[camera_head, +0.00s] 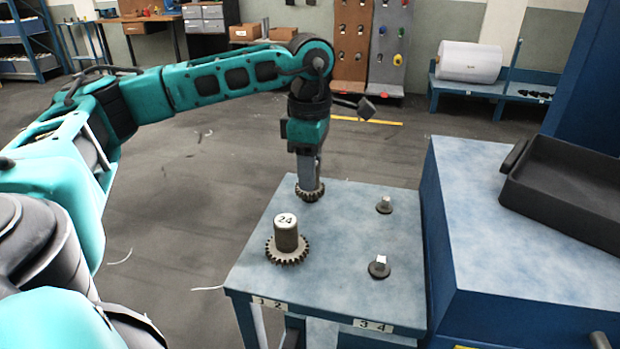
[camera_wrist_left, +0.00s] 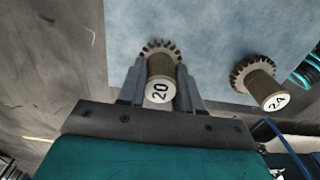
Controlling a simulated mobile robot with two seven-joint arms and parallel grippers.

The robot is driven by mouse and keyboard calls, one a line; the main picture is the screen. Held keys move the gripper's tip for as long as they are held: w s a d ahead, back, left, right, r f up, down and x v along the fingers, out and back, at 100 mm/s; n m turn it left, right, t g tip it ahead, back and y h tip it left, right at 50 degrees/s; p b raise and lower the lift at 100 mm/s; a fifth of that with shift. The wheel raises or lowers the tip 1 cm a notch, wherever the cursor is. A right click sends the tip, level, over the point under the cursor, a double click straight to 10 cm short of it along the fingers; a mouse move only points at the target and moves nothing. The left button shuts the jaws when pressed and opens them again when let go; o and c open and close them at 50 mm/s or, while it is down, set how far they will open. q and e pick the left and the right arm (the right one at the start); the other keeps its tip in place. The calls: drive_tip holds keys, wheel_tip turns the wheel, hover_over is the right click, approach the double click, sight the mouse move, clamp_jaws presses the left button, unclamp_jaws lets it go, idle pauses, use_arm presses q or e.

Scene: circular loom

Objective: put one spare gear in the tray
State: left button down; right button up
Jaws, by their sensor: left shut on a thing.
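My left gripper (camera_head: 309,172) points down at the back left of the small blue table and is shut on the gear marked 20. In the left wrist view that gear's hub (camera_wrist_left: 160,90) sits between the two fingers, with its toothed rim (camera_head: 309,192) below them. I cannot tell whether it touches the table. The gear marked 24 (camera_head: 287,240) stands upright at the front left of the table; it also shows in the left wrist view (camera_wrist_left: 258,82). The dark tray (camera_head: 570,190) lies on the blue surface at the right. My right gripper is not in view.
The higher blue machine body (camera_head: 470,210) adjoins the table's right side. The tray's visible floor is empty.

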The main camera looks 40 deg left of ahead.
use_arm(q)
drive_tip(key=shift+r+p, duration=1.45)
drive_tip(key=shift+r, duration=0.3)
drive_tip(key=shift+f, duration=0.1)
